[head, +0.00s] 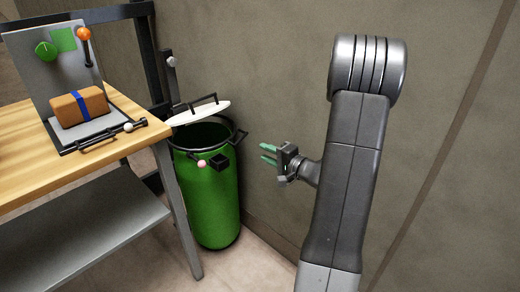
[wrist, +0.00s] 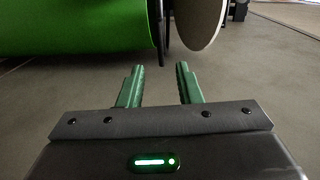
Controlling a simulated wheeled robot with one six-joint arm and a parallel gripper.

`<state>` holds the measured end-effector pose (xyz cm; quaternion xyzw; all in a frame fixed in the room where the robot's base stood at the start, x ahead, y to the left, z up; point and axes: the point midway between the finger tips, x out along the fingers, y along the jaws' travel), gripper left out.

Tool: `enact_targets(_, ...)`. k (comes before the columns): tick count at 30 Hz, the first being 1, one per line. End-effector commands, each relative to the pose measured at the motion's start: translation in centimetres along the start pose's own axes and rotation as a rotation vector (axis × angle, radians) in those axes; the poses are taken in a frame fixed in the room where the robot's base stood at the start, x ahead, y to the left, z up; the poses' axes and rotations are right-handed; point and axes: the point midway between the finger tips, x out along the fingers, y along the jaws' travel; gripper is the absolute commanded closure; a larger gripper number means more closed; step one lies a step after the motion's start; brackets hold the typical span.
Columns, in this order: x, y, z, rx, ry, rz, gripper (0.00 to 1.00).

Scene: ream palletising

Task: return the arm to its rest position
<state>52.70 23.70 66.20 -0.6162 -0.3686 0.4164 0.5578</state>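My gripper (head: 268,154) hangs in the air to the right of a green bin, with its fingers pointing left toward it. In the wrist view my gripper (wrist: 157,72) shows its two green fingers apart with nothing between them. My grey arm stands upright at the right of the head view, in front of the wall. In the wrist view the bin lies beyond the fingertips at the upper left.
The green bin (head: 208,205) stands open, its white lid (head: 200,113) raised at the rim; the lid also shows in the wrist view (wrist: 200,22). A wooden table (head: 30,165) at left carries a brown package (head: 78,107) with a blue band. A wall is close behind.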

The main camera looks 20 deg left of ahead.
Motion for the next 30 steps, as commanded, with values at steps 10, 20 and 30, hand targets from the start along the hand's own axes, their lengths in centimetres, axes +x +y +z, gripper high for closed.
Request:
enact_targets(10,-0.2,0.0,0.0,0.000,-0.001,0.000,0.69)
enact_targets(20,3.2,0.1,0.1,-0.002,-0.005,-0.001,0.69)
enact_targets(30,10.0,0.2,0.1,-0.002,-0.004,-0.001,0.69)
